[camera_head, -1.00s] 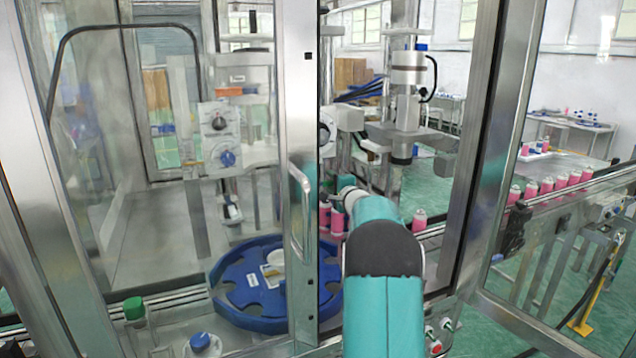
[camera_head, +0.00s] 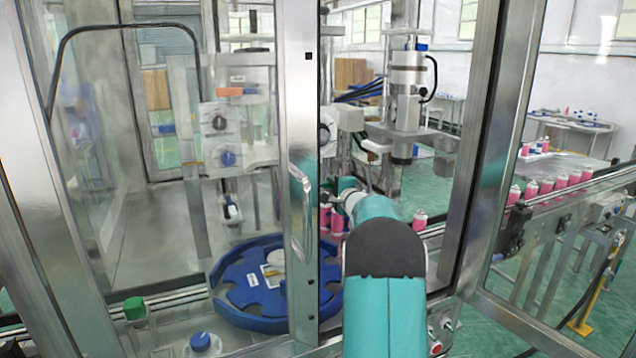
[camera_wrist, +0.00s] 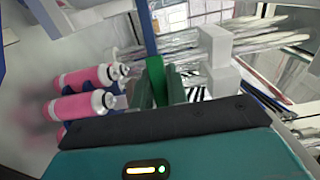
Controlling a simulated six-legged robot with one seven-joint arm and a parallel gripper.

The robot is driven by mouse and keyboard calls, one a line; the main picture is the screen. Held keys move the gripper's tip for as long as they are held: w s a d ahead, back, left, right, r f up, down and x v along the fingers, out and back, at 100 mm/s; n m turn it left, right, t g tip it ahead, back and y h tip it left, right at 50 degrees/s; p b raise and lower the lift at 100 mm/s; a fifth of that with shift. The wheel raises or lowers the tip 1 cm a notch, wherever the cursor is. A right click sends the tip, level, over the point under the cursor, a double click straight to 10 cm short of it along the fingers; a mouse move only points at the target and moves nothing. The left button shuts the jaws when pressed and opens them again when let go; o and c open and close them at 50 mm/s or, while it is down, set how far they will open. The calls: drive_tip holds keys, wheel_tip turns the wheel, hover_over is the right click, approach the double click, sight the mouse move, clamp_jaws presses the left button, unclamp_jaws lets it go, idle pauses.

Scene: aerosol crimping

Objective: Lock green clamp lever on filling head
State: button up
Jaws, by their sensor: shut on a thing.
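The green clamp lever (camera_wrist: 155,72) shows as a bright green piece in the middle of the wrist view, below a blue bar. My gripper (camera_wrist: 158,92) has its dark green fingers on either side of the lever and is shut on it. The filling head around the lever cannot be made out clearly. In the head view, my teal arm reaches through the opening of the glass enclosure. The gripper's fingertips and the lever are not clear there.
In the head view, a blue star wheel (camera_head: 250,300) sits left of my arm. The steel door post (camera_head: 300,100) and its handle (camera_head: 302,210) stand close by. More pink cans (camera_head: 545,186) line the conveyor at right.

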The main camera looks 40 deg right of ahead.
sight(325, 186)
drive_tip(key=shift+s+a, duration=0.45)
drive_tip(key=shift+a, duration=0.1)
drive_tip(key=shift+s+a, duration=0.8)
drive_tip(key=shift+a, duration=0.3)
drive_tip(key=shift+s+a, duration=0.25)
drive_tip(key=shift+a, duration=0.35)
drive_tip(key=shift+s+a, duration=0.25)
drive_tip(key=shift+a, duration=0.3)
drive_tip(key=shift+s+a, duration=0.2)
drive_tip(key=shift+a, duration=1.15)
